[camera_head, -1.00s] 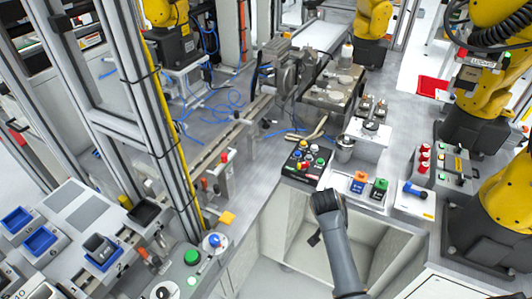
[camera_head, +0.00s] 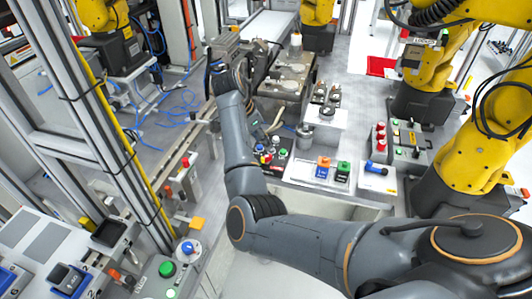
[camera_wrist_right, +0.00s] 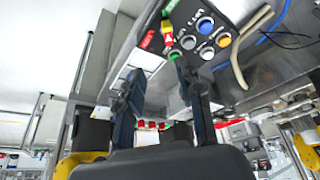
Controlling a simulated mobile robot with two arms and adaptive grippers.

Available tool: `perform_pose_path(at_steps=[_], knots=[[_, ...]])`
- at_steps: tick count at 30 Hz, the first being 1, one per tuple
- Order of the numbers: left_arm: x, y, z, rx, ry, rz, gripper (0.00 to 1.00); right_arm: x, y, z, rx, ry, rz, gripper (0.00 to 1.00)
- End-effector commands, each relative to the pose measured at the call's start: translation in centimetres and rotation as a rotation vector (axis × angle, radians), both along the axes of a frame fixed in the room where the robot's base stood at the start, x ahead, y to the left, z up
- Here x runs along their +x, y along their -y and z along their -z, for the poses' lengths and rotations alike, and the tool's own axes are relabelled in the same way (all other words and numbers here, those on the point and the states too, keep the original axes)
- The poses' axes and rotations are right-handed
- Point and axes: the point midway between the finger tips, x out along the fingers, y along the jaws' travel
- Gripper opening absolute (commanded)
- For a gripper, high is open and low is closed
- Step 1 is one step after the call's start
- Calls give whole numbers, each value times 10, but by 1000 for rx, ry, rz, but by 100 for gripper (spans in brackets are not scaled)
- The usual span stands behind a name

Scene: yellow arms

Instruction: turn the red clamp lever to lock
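A lever with a red tip (camera_head: 186,162), which looks like the clamp lever, stands upright on a small metal fixture (camera_head: 186,182) beside the rail, left of centre in the head view. My right arm reaches across the head view from the lower right. Its gripper (camera_head: 220,68) is far up at the vise-like machine, above and right of the lever, and its fingertips are hard to make out there. In the right wrist view my right gripper (camera_wrist_right: 160,88) has its two dark fingers apart with nothing between them. I cannot identify the clamp lever in that view. My left gripper is not in view.
A button panel (camera_wrist_right: 203,32) lies just beyond the fingers in the wrist view. In the head view, my forearm partly covers the bench. Blue and orange block stands (camera_head: 323,167), a grey control box (camera_head: 405,148) and yellow arms (camera_head: 490,130) stand to the right.

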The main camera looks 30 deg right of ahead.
Motion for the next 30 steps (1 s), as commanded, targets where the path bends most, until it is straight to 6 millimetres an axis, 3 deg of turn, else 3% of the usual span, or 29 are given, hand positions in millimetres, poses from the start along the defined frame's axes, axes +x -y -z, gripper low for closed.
perform_pose_path(at_steps=[1,5,10,14,24,30], knots=[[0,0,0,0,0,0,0,9,-7,-13,8,7,24,36],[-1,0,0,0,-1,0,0,19,-16,-31,10,14,70,36],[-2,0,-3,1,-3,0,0,20,-15,-29,9,12,85,36],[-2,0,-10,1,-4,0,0,19,-7,-12,9,11,85,36],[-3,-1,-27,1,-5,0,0,16,21,55,8,10,84,36],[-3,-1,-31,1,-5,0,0,16,31,81,8,15,83,36]])
